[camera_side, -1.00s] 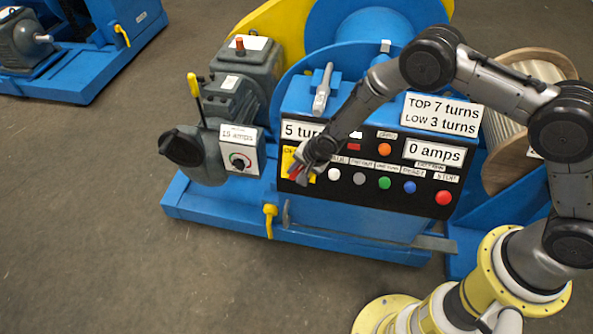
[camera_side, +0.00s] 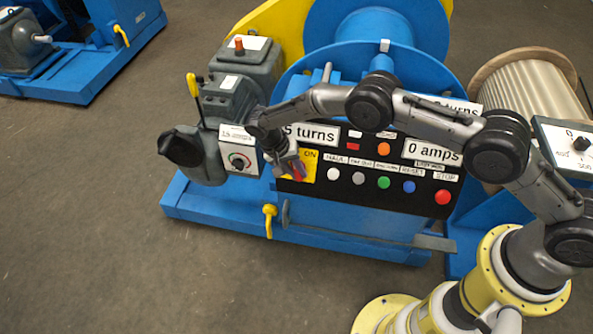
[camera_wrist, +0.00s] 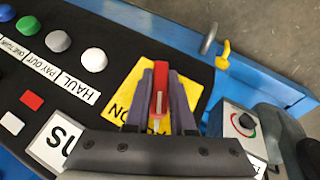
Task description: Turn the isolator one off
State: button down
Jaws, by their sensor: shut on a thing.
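The isolator has a red handle (camera_wrist: 160,92) on a yellow plate (camera_wrist: 122,85) at the left end of the black control panel. The plate also shows in the side view (camera_side: 309,168), with the word ON visible right of my gripper. The word OFF is hidden there. My gripper (camera_side: 298,171) is shut on the red handle, one dark finger on each side in the wrist view (camera_wrist: 161,78). In the wrist view the handle lies along the fingers, and ON is partly visible beside them. A number "one" on the isolator is not readable.
Several push buttons, such as the white one (camera_side: 334,175) and the red stop button (camera_side: 442,198), lie right of the isolator. A grey box with a dial (camera_side: 240,161) stands close on the left. A yellow lever (camera_side: 270,213) is below.

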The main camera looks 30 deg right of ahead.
aim_at(296, 170)
jog(key=n+g+h, duration=0.1)
jog(key=h, duration=0.1)
jog(key=shift+n+h, duration=0.3)
jog(key=shift+n, duration=0.4)
dwell(0.4)
jog(key=c, duration=0.8)
grip_release()
jog(key=shift+o, duration=0.2)
jog(key=shift+v, duration=1.6)
notch_tip(296, 170, up, 7)
jog(key=shift+f, duration=0.15)
